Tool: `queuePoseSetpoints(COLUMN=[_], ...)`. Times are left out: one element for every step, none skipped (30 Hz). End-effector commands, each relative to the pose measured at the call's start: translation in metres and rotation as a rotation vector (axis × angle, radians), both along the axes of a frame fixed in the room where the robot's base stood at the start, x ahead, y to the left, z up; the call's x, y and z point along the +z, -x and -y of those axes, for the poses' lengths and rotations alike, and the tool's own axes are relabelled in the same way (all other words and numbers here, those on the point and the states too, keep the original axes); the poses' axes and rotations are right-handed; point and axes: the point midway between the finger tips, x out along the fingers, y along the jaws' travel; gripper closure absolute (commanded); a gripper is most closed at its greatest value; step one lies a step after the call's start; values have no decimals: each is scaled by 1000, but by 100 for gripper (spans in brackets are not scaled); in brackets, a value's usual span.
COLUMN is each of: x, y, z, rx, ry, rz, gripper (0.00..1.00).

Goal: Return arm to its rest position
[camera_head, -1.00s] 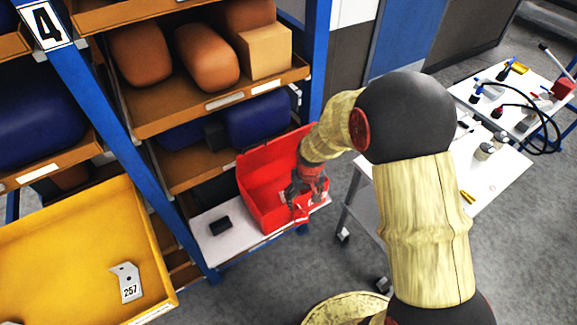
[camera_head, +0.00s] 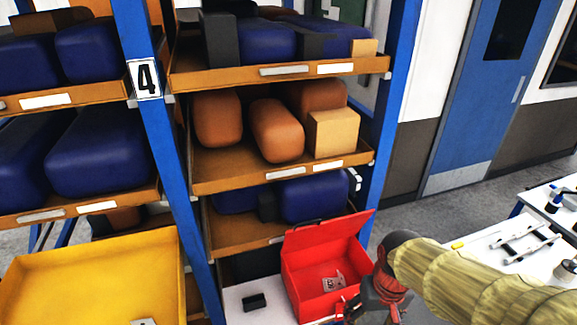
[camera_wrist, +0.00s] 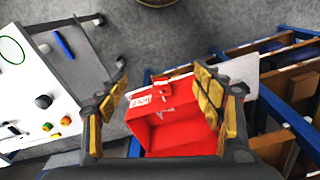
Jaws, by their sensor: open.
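My gripper (camera_head: 372,306) is at the lower right of the head view, beside the right side of an open red box (camera_head: 336,247). In the wrist view my gripper (camera_wrist: 160,100) has its padded fingers spread wide, with nothing between them. The red box (camera_wrist: 183,137) shows beyond the fingers, some way off. A small pale tagged piece (camera_head: 333,281) lies inside the red box. My arm, in a pale yellow sleeve, reaches in from the right.
A shelf rack with blue posts (camera_head: 170,160) holds orange, blue and cardboard-coloured items. A yellow tray (camera_head: 90,275) is at lower left. A small black block (camera_head: 254,301) sits on the white shelf (camera_head: 272,313). A white table (camera_head: 500,252) stands at right; grey floor lies between.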

Motion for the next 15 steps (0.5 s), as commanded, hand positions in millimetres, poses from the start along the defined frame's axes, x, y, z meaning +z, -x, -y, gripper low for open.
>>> queuePoseSetpoints(x=[5,10,16,20,24,29,32,36,41,45,48,52,56,59,60], y=[10,17,24,30,36,42,46,49,53,54,56,57,58,58,59], z=[0,0,0,1,1,1,1,1,1,1,1,1,1,1,1], rx=[-2,-3,-4,-4,-4,-5,-5,-5,-5,-5,-5,-5,-5,-5,-5], ry=[1,1,0,1,1,1,2,2,2,1,1,1,1,1,1], rz=[46,67,100,125,151,188,218,247,286,314,339,369,390,407,422], gripper=[33,33,33,33,33,33,33,33,33,33,33,33,33,33,33])
